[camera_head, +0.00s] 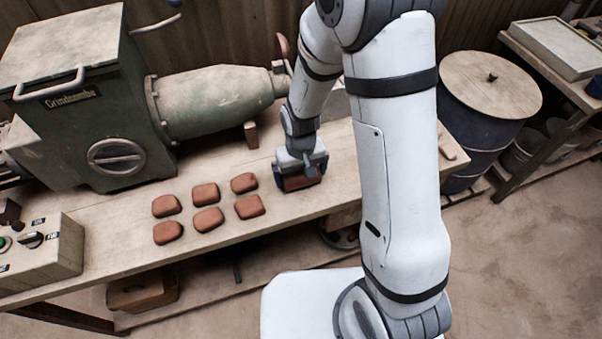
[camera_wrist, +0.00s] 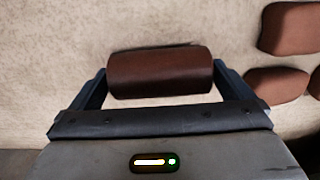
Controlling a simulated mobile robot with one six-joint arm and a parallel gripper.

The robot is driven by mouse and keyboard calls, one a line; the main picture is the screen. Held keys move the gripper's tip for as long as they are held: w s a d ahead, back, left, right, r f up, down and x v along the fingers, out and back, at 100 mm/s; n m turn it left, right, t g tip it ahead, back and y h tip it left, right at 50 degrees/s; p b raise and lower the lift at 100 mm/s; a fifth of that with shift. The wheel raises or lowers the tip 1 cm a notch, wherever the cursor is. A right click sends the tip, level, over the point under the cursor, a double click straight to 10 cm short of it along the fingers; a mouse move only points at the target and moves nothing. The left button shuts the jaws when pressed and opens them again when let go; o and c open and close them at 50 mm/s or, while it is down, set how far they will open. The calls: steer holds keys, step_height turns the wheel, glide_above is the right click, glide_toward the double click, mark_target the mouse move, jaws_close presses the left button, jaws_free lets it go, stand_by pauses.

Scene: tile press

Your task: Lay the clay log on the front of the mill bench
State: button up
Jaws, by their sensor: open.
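The clay log (camera_wrist: 160,73), a short reddish-brown cylinder, lies on the pale top of the mill bench (camera_head: 325,200), near its front edge. In the head view the log (camera_head: 298,184) shows partly under my gripper (camera_head: 301,176), to the right of several clay pieces. In the wrist view my gripper (camera_wrist: 161,80) is open, with one dark finger at each end of the log. I cannot tell whether the fingers touch its ends.
Several flat clay pieces (camera_head: 206,193) sit on the bench to the left. The green mill (camera_head: 110,135) with its barrel (camera_head: 215,100) stands behind them. A control box (camera_head: 40,257) is at the left end. A lidded drum (camera_head: 485,115) stands beyond the right end.

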mark_target(301, 173)
step_height(301, 173, up, 12)
steer(key=f, duration=0.1)
steer(key=s+d+r+m+t, duration=0.2)
steer(key=s+d+r+m, duration=0.1)
steer(key=s+d+r, duration=0.9)
steer(key=shift+d+r+p, duration=0.2)
steer(key=shift+r+p, duration=0.2)
steer(key=shift+r, duration=0.15)
steer(key=shift+s+r+t+p, duration=0.1)
steer(key=shift+r+t+p, duration=0.2)
steer(key=shift+r+p, duration=0.75)
